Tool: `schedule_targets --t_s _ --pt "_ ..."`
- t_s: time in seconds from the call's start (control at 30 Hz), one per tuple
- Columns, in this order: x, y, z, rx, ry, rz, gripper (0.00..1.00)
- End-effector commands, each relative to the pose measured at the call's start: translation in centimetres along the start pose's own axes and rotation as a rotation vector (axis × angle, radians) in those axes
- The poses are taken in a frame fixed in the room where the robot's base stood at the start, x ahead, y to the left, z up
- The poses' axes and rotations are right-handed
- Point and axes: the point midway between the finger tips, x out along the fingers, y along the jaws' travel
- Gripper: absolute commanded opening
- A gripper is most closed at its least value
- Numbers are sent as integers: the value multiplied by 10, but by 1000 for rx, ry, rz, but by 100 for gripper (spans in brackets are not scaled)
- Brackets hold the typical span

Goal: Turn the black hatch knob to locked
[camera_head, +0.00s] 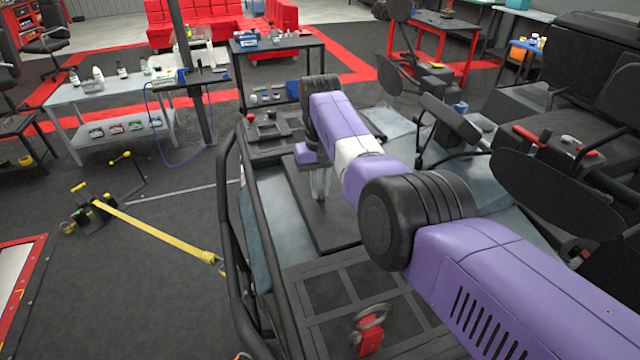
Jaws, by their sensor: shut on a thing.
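My purple arm reaches across the vehicle from the lower right. My gripper (319,196) points down at a dark raised hatch panel (336,236) on the vehicle's blue-grey body. Its pale fingers are shut at the panel's surface. The black hatch knob is between the fingertips, too small and dark against the panel for me to make out its shape or the angle it is turned to.
Black tubular bars (262,255) run along the vehicle's left side. A black rack with a red clamp (369,338) is in front. Black seats (560,125) and a steering wheel stand to the right. Open floor with a yellow strap (150,230) lies left.

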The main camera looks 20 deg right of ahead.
Motion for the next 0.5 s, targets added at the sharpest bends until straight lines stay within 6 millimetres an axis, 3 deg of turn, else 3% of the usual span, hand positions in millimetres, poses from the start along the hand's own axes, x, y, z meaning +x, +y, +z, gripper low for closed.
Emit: schedule_targets --t_s 0.2,0.23,0.33,0.5 --pt "2 0 3 1 -11 0 0" --pt "2 0 3 1 -11 0 17" --pt "2 0 2 1 -9 0 35" --pt "1 0 1 0 -5 0 35"
